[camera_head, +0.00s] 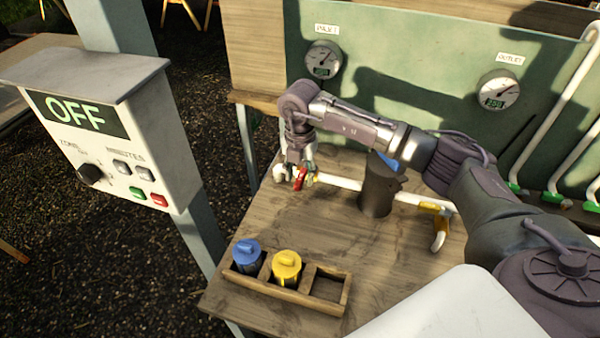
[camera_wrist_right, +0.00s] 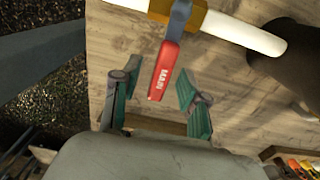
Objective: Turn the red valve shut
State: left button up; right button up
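The red valve handle (camera_head: 300,179) sits on a white pipe (camera_head: 335,182) at the left part of the wooden table. In the right wrist view the red handle (camera_wrist_right: 165,72), marked "MAIN", hangs from a yellow valve body (camera_wrist_right: 178,10) and points across the pipe. My right gripper (camera_head: 301,172) is over the valve. In the wrist view my right gripper (camera_wrist_right: 155,98) is open, with the handle's end between its green-padded fingers and a gap on both sides. My left gripper is not in view.
A dark cylindrical housing (camera_head: 376,190) stands on the pipe, with a second yellow valve (camera_head: 436,208) to its right. A wooden rack (camera_head: 325,300) holds a blue canister (camera_head: 247,254) and a yellow canister (camera_head: 286,267). A control box (camera_head: 140,150) reads OFF at left.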

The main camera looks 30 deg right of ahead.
aim_at(300, 176)
notch_tip(300, 176, up, 12)
dwell(0.6)
dwell(0.4)
